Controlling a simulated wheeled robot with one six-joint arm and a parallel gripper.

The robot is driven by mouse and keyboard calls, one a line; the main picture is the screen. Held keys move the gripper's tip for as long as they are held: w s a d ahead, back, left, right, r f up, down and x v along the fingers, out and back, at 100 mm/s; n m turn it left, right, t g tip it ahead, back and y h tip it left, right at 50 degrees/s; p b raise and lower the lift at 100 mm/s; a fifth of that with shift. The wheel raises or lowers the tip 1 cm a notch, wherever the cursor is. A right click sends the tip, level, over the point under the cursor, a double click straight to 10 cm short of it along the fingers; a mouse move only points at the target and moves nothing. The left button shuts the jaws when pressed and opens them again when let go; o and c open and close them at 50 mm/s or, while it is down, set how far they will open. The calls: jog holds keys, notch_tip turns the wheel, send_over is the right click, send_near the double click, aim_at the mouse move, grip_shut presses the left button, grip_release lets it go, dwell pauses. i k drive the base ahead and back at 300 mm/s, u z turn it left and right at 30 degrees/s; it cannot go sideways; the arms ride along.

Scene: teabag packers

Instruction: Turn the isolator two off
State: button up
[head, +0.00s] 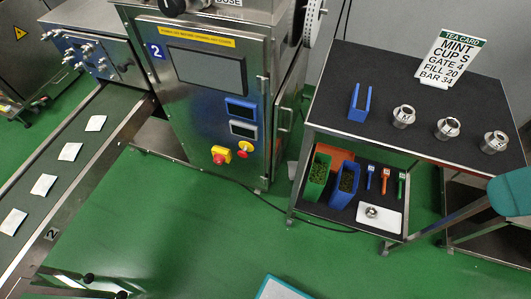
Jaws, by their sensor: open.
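The steel machine (193,110) marked with a blue 2 label (156,51) stands at the upper centre of the head view. Low on its front are two red-and-yellow controls. The right one is a round yellow control with a red centre (243,149). No isolator name is readable, so I cannot tell for sure which is isolator two. My gripper is not in view.
A conveyor (100,118) with several white sachets runs down the left. A dark-topped table (330,82) with steel fittings, a blue holder (359,103) and a tea card (450,60) stands at the right. A cable crosses the floor. The green floor (185,235) before the machine is clear.

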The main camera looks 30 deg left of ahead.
aim_at(218, 158)
jog(key=z, duration=0.2)
jog(key=k, duration=1.95)
jog(key=u, duration=1.1)
jog(key=i, duration=1.65)
